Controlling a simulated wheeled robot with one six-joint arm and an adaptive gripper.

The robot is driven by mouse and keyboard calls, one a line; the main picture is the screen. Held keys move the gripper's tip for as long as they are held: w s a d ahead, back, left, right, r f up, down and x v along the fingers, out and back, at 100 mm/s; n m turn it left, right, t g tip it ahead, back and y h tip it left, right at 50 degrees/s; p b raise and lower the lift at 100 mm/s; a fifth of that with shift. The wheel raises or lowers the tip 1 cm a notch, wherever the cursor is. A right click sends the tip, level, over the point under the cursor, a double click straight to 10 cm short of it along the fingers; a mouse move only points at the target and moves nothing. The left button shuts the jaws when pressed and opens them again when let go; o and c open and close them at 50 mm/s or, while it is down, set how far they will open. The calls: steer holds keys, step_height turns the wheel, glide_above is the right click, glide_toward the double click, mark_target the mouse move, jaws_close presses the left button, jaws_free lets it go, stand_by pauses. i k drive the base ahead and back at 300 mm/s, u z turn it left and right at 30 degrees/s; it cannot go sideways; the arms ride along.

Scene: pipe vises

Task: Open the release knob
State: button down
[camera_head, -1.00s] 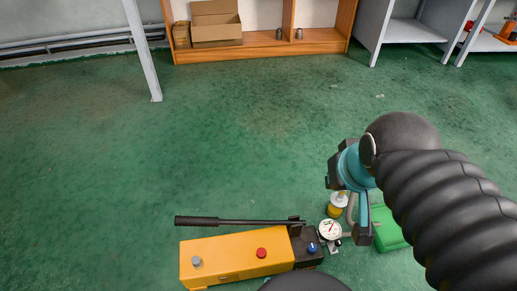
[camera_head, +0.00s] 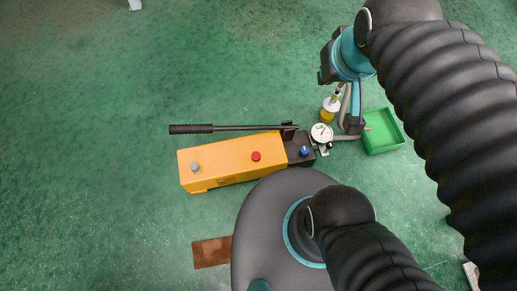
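A yellow hand pump (camera_head: 225,166) with a long black lever (camera_head: 240,128) lies on the green floor. A blue knob (camera_head: 304,151) sits on its black end block, and a red knob (camera_head: 256,156) and a grey cap (camera_head: 195,167) sit on its yellow body. I cannot tell by marking which knob is the release knob. A round white gauge (camera_head: 321,132) stands beside the block. My gripper (camera_head: 351,124), teal and black, points down to the right of the gauge, apart from the knobs. Only one finger shows clearly, so its opening is unclear.
A green tray (camera_head: 382,132) lies right of my gripper. A small yellow cylinder (camera_head: 330,108) stands behind the gauge. A brown plate (camera_head: 211,252) lies on the floor in front. The floor at left is clear. My base and arm cover the lower middle and right.

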mark_target(305, 151)
steer(key=u, duration=1.15)
steer(key=k, duration=0.8)
steer(key=z, duration=1.45)
